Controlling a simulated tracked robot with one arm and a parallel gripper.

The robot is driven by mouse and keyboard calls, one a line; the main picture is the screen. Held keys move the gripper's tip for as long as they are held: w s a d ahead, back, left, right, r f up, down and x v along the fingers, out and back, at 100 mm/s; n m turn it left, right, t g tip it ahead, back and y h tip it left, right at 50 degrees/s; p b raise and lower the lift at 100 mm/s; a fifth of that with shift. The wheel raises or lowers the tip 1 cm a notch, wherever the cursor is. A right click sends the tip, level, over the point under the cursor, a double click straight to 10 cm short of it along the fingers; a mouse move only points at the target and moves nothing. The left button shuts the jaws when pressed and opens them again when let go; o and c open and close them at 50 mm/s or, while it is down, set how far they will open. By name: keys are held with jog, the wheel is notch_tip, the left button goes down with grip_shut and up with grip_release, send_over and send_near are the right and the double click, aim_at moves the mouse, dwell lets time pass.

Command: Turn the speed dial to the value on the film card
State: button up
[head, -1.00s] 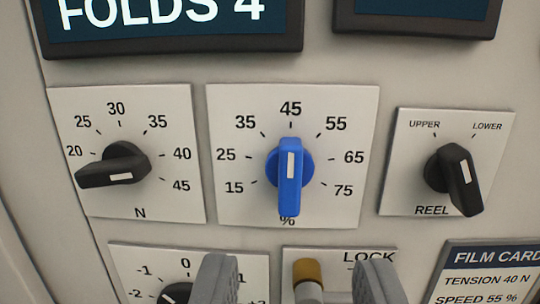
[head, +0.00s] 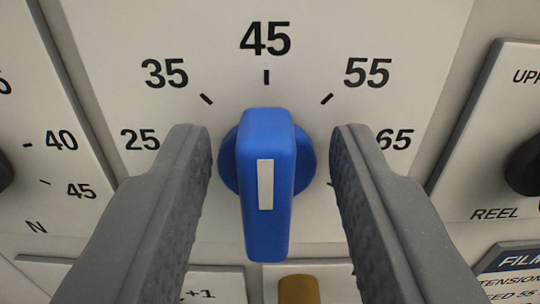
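The speed dial (head: 266,215) is a blue bar knob with a white stripe, on a white percent plate (head: 325,20). Its bar stands upright, in line with the 45 mark above it. My gripper (head: 268,140) is open, with one grey finger on each side of the knob and a gap between each finger and the bar. The numbers 25, 35, 45, 55 and 65 show; the fingers hide the lower ones. The film card (head: 515,265) is cut off at the lower right; "55" is readable on its speed line.
The tension dial plate (head: 50,130) marked N is at the left edge. The REEL selector plate (head: 480,150) with a black knob is at the right edge. A brass-coloured peg (head: 298,289) stands below the blue knob, between the fingers.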

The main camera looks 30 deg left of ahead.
jog(key=shift+c, duration=0.3)
jog(key=c, duration=0.6)
jog(key=shift+d, duration=0.15)
grip_shut()
jog(key=shift+s+r+p, duration=0.1)
jog(key=shift+p, duration=0.25)
jog(key=shift+m+p, duration=0.3)
jog(key=m+p, duration=0.2)
jog(key=shift+r+p, duration=0.15)
jog(key=shift+p, duration=0.2)
jog(key=shift+w+d+f+m+p, duration=0.1)
jog(key=shift+m+p, duration=0.6)
jog(key=shift+m, duration=0.15)
jog(key=shift+w+d+f+m+p, duration=0.1)
jog(key=shift+m+p, duration=0.6)
jog(key=shift+m, duration=0.2)
jog(key=shift+w+d+f+m+p, duration=0.1)
jog(key=shift+m+p, duration=0.6)
jog(key=shift+m, duration=0.15)
